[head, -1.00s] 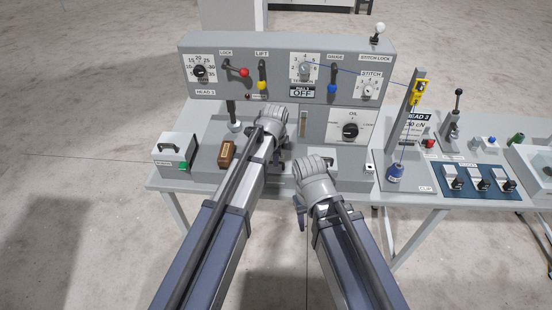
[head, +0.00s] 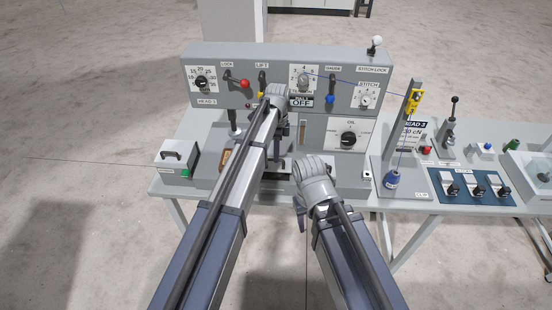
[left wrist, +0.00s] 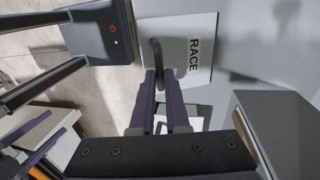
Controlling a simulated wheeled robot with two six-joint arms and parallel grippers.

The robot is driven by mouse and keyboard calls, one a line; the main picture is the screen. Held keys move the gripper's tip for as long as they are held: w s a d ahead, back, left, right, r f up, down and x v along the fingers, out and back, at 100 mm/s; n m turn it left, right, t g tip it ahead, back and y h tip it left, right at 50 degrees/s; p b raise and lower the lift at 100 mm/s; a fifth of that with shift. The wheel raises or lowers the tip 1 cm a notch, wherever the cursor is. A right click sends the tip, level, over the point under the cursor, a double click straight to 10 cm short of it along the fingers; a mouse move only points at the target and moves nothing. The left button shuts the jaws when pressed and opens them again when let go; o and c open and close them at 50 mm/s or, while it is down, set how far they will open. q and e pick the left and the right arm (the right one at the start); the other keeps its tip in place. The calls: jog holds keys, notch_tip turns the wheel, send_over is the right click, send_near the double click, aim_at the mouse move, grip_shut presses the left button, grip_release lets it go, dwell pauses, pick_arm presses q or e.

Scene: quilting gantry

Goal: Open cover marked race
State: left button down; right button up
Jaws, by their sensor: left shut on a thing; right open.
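The cover marked RACE (left wrist: 193,52) is a pale plate with a dark, curved handle (left wrist: 156,58) in the left wrist view. My left gripper (left wrist: 160,80) is shut on that handle. In the head view, my left gripper (head: 283,130) is in front of the machine's panel, and my own arm hides most of the cover. The cover looks raised; its exact angle I cannot tell. My right gripper (head: 300,214) is open and empty, low in front of the table's edge.
A panel (head: 225,63) with levers and dials stands behind my left gripper. A box with a black handle (head: 175,158) sits at the left, partly beside a brown block (head: 225,158).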

aim_at(277, 165)
pick_arm(q)
jog(key=shift+w+r+g, duration=0.4)
jog(key=shift+w+g, duration=0.25)
jog(key=shift+g, duration=0.05)
jog(key=c, duration=0.9)
grip_release()
notch_tip(277, 165, up, 10)
jog(key=p, duration=1)
jog(key=shift+c, duration=0.2)
